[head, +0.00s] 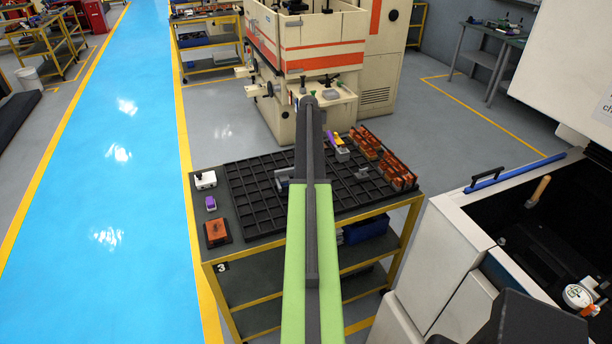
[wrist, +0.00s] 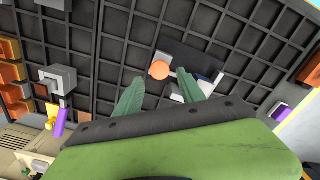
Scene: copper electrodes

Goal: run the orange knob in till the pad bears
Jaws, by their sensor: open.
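The orange knob (wrist: 160,69) shows in the wrist view as a small round orange end. It sits at the edge of a dark grey block with pale metal parts (wrist: 202,84), on or in the black gridded tray. My gripper (wrist: 162,77) is open, with its two green fingers pointing towards the knob. The knob appears between the fingertips, and I cannot tell whether either finger touches it. The pad cannot be made out. In the head view my arm hides the knob and gripper; a grey metal piece (head: 282,177) shows just left of the arm.
The gridded tray (head: 250,205) covers most of the yellow-framed cart. Copper-coloured electrodes (head: 397,168) stand along its right side. A grey block (wrist: 58,78) and a purple-and-yellow piece (wrist: 59,122) lie left in the wrist view.

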